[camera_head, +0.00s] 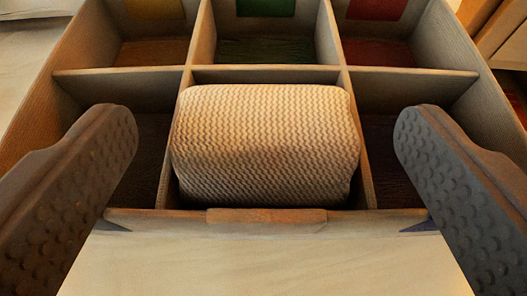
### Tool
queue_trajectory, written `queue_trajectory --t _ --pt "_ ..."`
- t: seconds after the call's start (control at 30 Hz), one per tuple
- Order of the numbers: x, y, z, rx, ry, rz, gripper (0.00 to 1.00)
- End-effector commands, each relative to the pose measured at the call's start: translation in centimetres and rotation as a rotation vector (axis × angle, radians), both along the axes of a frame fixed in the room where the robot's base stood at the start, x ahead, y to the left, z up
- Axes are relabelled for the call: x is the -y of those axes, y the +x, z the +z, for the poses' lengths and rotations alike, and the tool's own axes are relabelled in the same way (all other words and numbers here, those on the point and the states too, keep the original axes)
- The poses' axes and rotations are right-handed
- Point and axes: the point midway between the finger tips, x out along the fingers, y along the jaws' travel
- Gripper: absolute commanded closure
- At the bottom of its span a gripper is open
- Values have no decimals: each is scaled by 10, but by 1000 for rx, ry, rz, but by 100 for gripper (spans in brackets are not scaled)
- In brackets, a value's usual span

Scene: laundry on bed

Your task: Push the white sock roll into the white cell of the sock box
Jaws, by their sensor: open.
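The white sock roll (265,145) is a cream, zigzag-textured roll. It lies crosswise in the front middle cell of the sock box (265,74), a wooden box with a grid of cells. The roll fills nearly the whole width of that cell and hides its floor and any colour patch in it. My gripper (265,135) is open, with one dark studded finger on each side of the roll. Both fingers are apart from it, over the front left and front right cells.
The back cells carry a yellow patch (155,9), a green patch (265,7) and a red patch (376,9), and look empty. A small wooden tab (266,216) sits on the front wall. A pale flat surface (265,265) lies in front. Wooden furniture (500,30) stands at the back right.

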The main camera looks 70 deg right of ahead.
Motion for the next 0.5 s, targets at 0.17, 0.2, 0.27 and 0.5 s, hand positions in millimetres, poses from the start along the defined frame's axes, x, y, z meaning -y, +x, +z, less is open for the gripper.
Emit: queue_trajectory --t 0.17,0.2,0.27,0.5 --pt "-26 -6 14 3 3 5 16" --pt "-34 -9 16 2 4 6 16" --pt "-45 -14 20 -1 2 6 16" --pt "-87 -28 39 0 2 5 16"
